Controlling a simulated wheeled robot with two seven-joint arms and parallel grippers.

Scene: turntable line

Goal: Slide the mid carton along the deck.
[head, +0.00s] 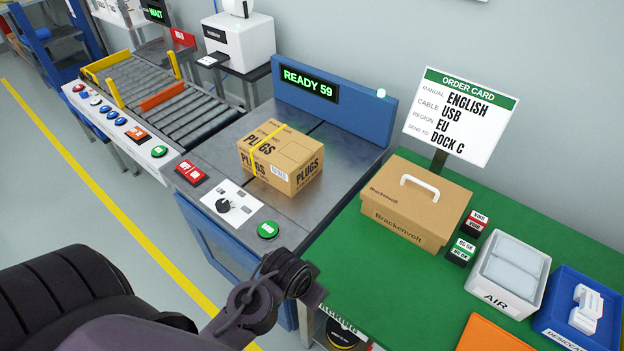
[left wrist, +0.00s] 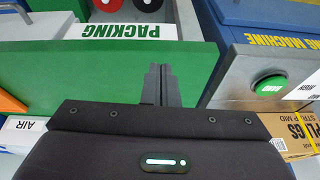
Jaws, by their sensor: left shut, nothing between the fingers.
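The mid carton (head: 278,160) is a brown box marked PLUGS with a yellow strap on top. It sits upright on the grey metal deck (head: 335,148), in front of the READY 59 display. Part of it shows at the right edge of the left wrist view (left wrist: 299,133), marked PLUGS STRIP MID. My left gripper's dark fingers (left wrist: 157,85) are together and empty in the left wrist view, beside the green packing table and apart from the carton. In the head view my dark arm reaches the lower middle, short of the carton. My right gripper is not in view.
A green button (head: 268,230), a knob panel (head: 232,202) and a red button (head: 190,172) line the deck's near side. A roller conveyor (head: 165,98) joins at left. The green table (head: 400,290) at right holds a Brackenvolt box (head: 415,208) and bins.

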